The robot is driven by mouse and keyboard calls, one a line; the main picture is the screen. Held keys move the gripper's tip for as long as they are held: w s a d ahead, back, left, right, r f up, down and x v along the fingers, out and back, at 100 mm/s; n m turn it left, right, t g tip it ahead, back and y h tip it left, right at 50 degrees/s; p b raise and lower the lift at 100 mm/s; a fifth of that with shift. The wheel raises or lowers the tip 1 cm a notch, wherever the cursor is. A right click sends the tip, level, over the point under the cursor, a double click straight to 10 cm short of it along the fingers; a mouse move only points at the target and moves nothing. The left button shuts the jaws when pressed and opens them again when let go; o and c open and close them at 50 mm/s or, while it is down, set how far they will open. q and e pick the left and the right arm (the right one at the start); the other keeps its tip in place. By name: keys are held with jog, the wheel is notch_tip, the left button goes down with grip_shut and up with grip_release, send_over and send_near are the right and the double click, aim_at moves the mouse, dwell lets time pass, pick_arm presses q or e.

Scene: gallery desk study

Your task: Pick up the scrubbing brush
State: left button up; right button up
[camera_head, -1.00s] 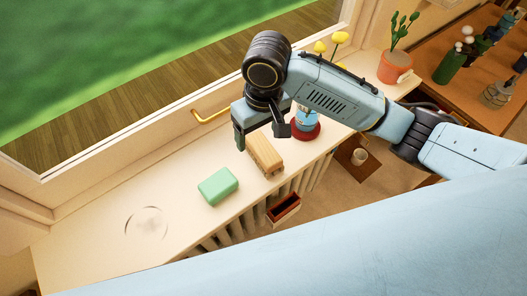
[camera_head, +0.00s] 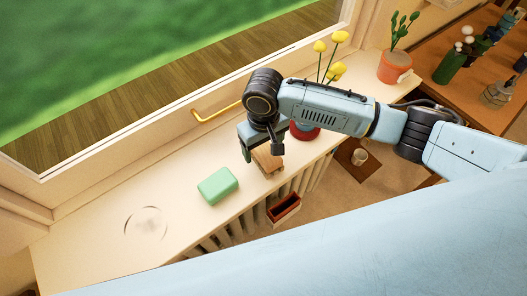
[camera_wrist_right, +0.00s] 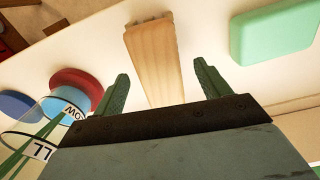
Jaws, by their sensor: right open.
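The scrubbing brush (camera_head: 267,162) has a pale wooden back and lies on the windowsill, partly hidden under my right gripper in the head view. In the right wrist view the brush (camera_wrist_right: 155,60) lies ahead of the jaws, its near end between the two fingertips. My right gripper (camera_head: 261,157) is open and above the brush; its fingers (camera_wrist_right: 162,84) stand apart on either side, with gaps to the wood. I cannot tell the height left between them. My left gripper is not in view.
A green block (camera_head: 218,186) lies left of the brush on the windowsill (camera_head: 100,225). A vase with yellow flowers (camera_head: 338,38) on a red base (camera_head: 306,132) stands close on the right. A potted plant (camera_head: 394,67) stands farther right. The sill's left part is clear.

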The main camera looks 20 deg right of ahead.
aim_at(263, 148)
jog(key=shift+f, duration=1.45)
jog(key=c, duration=1.1)
jog(key=shift+r, duration=0.1)
notch_tip(263, 148, up, 10)
jog(key=shift+f, duration=0.1)
